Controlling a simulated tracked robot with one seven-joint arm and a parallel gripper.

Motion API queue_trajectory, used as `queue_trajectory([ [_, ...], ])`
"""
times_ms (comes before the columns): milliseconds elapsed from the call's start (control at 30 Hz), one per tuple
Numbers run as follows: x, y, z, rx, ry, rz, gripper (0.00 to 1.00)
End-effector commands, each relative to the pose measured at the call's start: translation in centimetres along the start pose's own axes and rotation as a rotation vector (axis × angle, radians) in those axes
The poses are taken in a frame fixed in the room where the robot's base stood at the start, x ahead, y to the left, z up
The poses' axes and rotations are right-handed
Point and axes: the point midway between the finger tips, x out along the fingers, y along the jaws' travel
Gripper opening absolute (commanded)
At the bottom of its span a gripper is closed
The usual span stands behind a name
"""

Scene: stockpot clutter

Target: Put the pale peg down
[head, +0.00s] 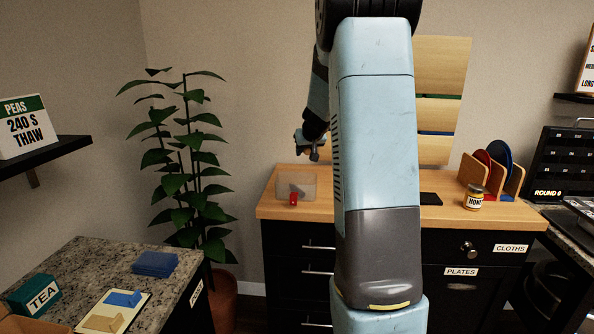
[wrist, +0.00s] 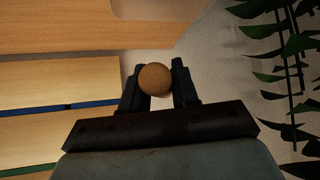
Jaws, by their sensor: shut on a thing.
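My gripper (head: 313,148) is small in the head view, in the air above the left end of the wooden counter (head: 390,212), left of my arm's large link. In the wrist view my gripper (wrist: 157,72) has a round, tan wooden end between its two dark fingers. I take this to be the pale peg (wrist: 155,79), seen nearly end-on and gripped. Its length is hidden by this angle. In the head view the peg is too small to make out clearly.
Below my gripper stand a translucent box (head: 308,184) and a small red object (head: 293,199) at the counter's left end. A honey jar (head: 474,198) and a plate rack (head: 502,178) stand at right. A leafy plant (head: 185,165) is left of the counter. My arm hides the counter's middle.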

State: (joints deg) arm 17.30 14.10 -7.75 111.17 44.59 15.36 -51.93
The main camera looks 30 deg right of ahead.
Motion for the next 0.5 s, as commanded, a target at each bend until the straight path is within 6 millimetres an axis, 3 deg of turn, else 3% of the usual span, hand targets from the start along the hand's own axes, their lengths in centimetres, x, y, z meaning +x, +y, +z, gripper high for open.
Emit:
queue_trajectory([
  [200, 4.2, -0.9, 0.7, 0.002, -0.004, 0.0, 0.0],
  [500, 6.3, -1.4, 0.9, 0.0, -0.003, -0.001, 0.0],
])
